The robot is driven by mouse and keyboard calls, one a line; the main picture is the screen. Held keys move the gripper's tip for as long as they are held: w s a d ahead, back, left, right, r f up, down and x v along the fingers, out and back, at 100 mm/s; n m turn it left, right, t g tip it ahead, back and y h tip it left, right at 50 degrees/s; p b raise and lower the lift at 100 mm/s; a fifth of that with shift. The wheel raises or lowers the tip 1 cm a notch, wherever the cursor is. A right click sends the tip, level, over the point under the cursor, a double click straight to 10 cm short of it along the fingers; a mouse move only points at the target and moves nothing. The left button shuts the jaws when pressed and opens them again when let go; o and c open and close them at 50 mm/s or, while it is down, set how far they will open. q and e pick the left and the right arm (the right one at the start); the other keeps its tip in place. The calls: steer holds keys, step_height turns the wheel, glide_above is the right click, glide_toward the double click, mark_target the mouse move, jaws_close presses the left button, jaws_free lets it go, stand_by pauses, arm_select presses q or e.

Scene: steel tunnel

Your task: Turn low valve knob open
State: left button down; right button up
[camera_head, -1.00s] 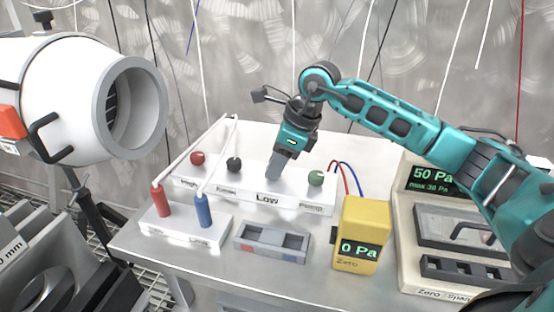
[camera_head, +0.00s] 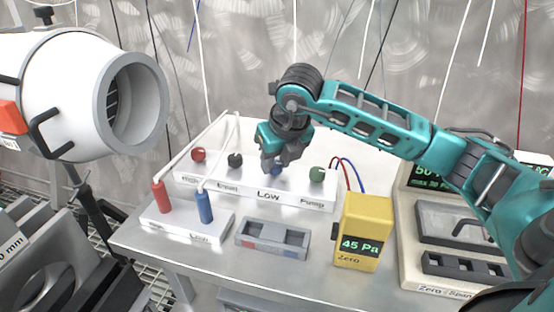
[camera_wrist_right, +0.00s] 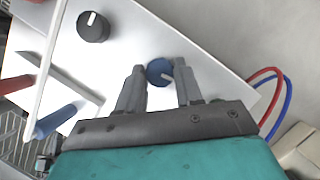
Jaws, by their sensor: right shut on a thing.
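The low valve knob is a blue round knob (camera_wrist_right: 160,72) with a pale pointer line, on a white valve block (camera_head: 238,193) above the label "Low". In the head view it is mostly hidden behind my right gripper (camera_head: 276,168). In the right wrist view my right gripper (camera_wrist_right: 158,82) has one finger on each side of the blue knob and is shut on it. The yellow gauge (camera_head: 360,228) reads 45 Pa. My left gripper is not in view.
A red knob (camera_head: 198,155), a black knob (camera_head: 235,160) and a green knob (camera_head: 316,174) stand on the same block. Red (camera_head: 160,197) and blue (camera_head: 204,206) connectors with white tubes stand in front. A grey tray (camera_head: 272,252) lies near the table's front. A white cylinder (camera_head: 75,85) is at left.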

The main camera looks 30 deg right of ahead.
steer(key=shift+m+h, duration=0.4)
steer(key=shift+m, duration=0.5)
steer(key=o, duration=1)
steer(key=shift+o, duration=0.2)
steer(key=p+v, duration=0.2)
steer(key=v, duration=1.1)
steer(key=shift+w, duration=0.2)
steer(key=shift+a, duration=0.15)
